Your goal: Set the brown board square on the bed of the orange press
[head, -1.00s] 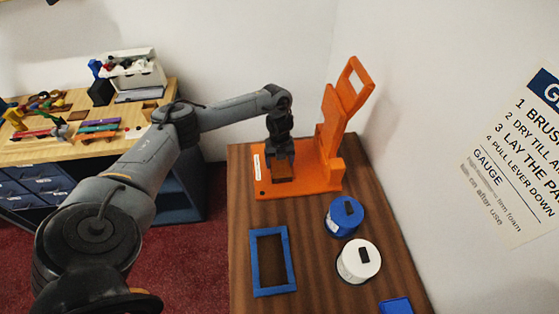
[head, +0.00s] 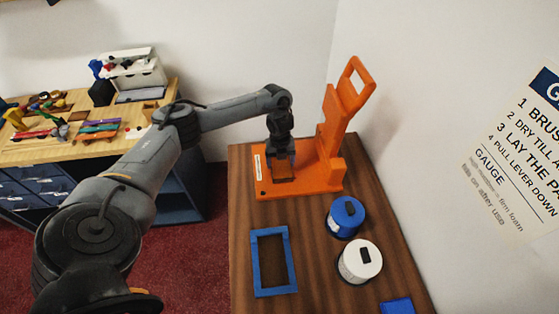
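The orange press (head: 325,182) stands at the back of the wood-topped counter, its tall lever raised at the right. My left gripper (head: 282,173) points down over the left part of the press bed. Its fingers look spread to either side of the brown board (head: 284,178), which sits low between them, at or very near the bed. The gripper hides much of the board, so whether it lies fully square is hard to tell. My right gripper is out of view.
A blue frame (head: 256,263) lies on the counter (head: 318,275) in front of the press. A blue-topped round pot (head: 346,216), a white one (head: 360,261) and a blue block (head: 397,306) are at right. A cluttered workbench (head: 60,150) stands at left.

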